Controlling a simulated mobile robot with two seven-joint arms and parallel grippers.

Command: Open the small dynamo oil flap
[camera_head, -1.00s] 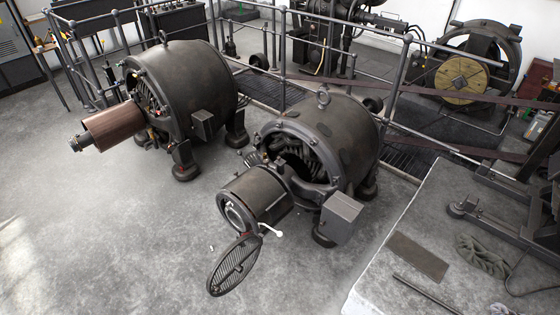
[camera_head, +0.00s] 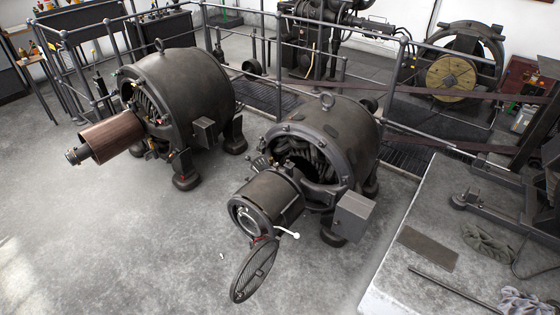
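Two dark dynamos stand on the grey floor, one at the left (camera_head: 180,90) and one in the middle (camera_head: 335,140). The middle dynamo has a dark drum (camera_head: 275,197) at its front, with a round opening in the drum's end. An oval slatted cover (camera_head: 254,271) stands out at a tilt from below the drum's front. A small white-tipped lever (camera_head: 288,233) is beside it. A grey box (camera_head: 352,216) is on the dynamo's right side. I cannot tell for certain which part is the oil flap. Neither gripper is in view.
The left dynamo has a brown drum (camera_head: 112,136) sticking out. Metal railings (camera_head: 335,62) run behind both dynamos. A raised concrete slab (camera_head: 440,215) at the right carries a flat plate, a rod and cloths. The floor in front (camera_head: 130,250) is clear.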

